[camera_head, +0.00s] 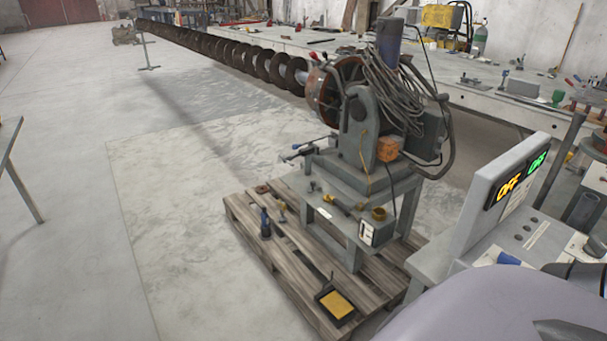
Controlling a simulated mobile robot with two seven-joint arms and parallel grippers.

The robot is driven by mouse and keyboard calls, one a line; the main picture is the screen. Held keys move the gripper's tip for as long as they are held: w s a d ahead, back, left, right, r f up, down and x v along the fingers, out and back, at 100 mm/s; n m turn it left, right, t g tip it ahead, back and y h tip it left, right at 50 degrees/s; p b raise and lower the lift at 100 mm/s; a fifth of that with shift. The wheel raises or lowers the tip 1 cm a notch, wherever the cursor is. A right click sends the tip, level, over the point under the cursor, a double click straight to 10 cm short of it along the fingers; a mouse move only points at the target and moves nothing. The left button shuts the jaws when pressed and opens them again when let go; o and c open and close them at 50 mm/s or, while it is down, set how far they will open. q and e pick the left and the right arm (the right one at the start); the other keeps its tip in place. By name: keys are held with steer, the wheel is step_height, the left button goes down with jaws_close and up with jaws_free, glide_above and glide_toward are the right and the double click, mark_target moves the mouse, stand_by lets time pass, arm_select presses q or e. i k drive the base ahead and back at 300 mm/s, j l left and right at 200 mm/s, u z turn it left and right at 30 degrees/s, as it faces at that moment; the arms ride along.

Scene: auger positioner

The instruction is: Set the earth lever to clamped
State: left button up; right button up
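The auger positioner (362,120) stands on a steel stand on a wooden pallet, right of the middle. Its round chuck (322,95) holds one end of a long dark auger (215,48) that runs away to the upper left. A lever-like part with handles (300,150) sticks out left of the stand, below the chuck. I cannot tell for sure which part is the earth lever or how it is set. Neither of my grippers is in view; a pale rounded part of my own body fills the lower right.
A control console (490,205) with an orange and a green lit display stands at the right. The wooden pallet (290,240) carries small tools and a dustpan-like item (335,303). A long cluttered bench (480,95) runs behind. Floor at left is open, beside a table edge (12,135).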

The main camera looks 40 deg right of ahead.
mark_target(317, 188)
steer(key=i+z, duration=0.2)
steer(key=i, duration=0.4)
steer(key=i+j+z, duration=0.2)
steer(key=i, duration=0.35)
steer(key=i+z, duration=0.9)
steer(key=i+j+z, duration=0.1)
steer(key=i+z, duration=0.3)
steer(key=i+j+z, duration=0.15)
steer(key=z, duration=0.25)
steer(key=i+j+z, duration=0.4)
